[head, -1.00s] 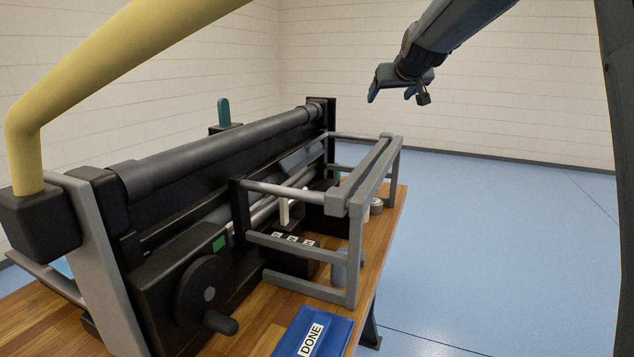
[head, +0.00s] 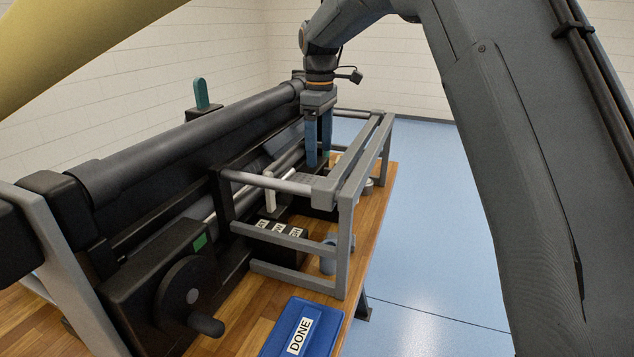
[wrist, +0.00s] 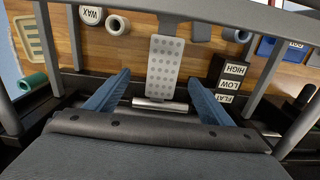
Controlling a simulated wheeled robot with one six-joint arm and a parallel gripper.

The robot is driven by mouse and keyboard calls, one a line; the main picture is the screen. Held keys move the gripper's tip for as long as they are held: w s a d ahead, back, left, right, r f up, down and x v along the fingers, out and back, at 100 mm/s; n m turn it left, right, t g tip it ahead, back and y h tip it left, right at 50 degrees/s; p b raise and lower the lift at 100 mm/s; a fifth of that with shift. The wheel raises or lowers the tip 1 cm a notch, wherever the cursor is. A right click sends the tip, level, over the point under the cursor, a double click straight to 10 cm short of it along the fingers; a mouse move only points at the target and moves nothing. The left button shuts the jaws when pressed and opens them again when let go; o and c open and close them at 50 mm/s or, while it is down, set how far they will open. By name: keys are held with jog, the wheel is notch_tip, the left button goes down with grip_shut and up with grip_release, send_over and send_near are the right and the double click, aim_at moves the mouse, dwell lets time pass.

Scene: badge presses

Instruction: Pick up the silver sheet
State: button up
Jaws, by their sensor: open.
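The silver sheet (wrist: 165,65) is a flat rectangular plate with rows of dots, in the upper middle of the wrist view. Its lower end reaches close to a short silver bar (wrist: 160,105). In the head view a dotted grey patch (head: 306,178), which looks like the sheet, shows below my gripper, partly hidden by the grey frame. My gripper (head: 318,160) points down behind the frame's bars, with its two blue fingers apart. In the wrist view my open gripper (wrist: 160,78) has a finger either side of the sheet's lower end. I cannot tell the height gap.
A grey frame (head: 347,240) with crossbars surrounds the work area beside the black roller press (head: 190,150). A WAX tin (wrist: 91,15) and a blue DONE tray (head: 272,340) are on the wooden table.

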aim_at(316, 182)
jog(key=f, duration=0.2)
jog(key=f+p, duration=0.1)
jog(key=f, duration=0.1)
jog(key=a+f+p, duration=0.1)
jog(key=f, duration=0.1)
jog(key=shift+s, duration=0.4)
jog(key=shift+f+p, duration=0.3)
jog(key=shift+f, duration=0.1)
jog(key=shift+f, duration=0.25)
jog(key=shift+c, duration=0.4)
jog(key=c, duration=1.2)
jog(key=shift+r, duration=0.1)
